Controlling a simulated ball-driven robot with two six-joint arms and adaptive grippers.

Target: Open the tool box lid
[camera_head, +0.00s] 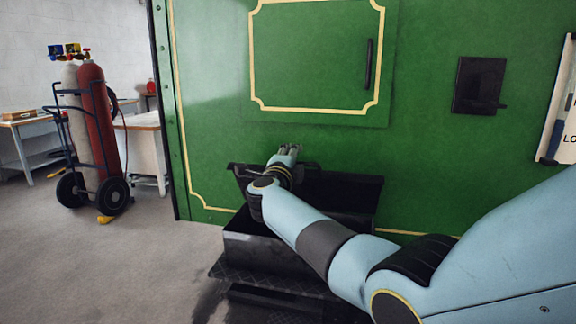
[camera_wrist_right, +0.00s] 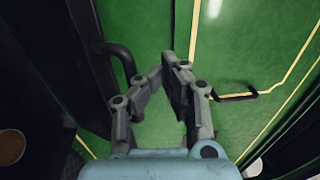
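The black tool box (camera_head: 255,247) stands low against the green tram side. Its lid (camera_head: 340,190) is raised and leans back toward the green wall, with the dark inside partly in view behind my arm. My right gripper (camera_head: 288,150) is at the lid's upper edge, left of its middle, in front of the green panel. In the right wrist view its fingertips (camera_wrist_right: 164,71) come together with nothing seen between them. A black bar handle (camera_wrist_right: 117,58) on a dark surface, probably the lid, is beside the fingers, apart from them. My left gripper is out of view.
The green tram wall (camera_head: 215,110) is close behind the box, with a framed door and its black handle (camera_head: 369,64). A black wall box (camera_head: 479,85) is at right. A cart with gas cylinders (camera_head: 100,120) stands at left; the floor between is free.

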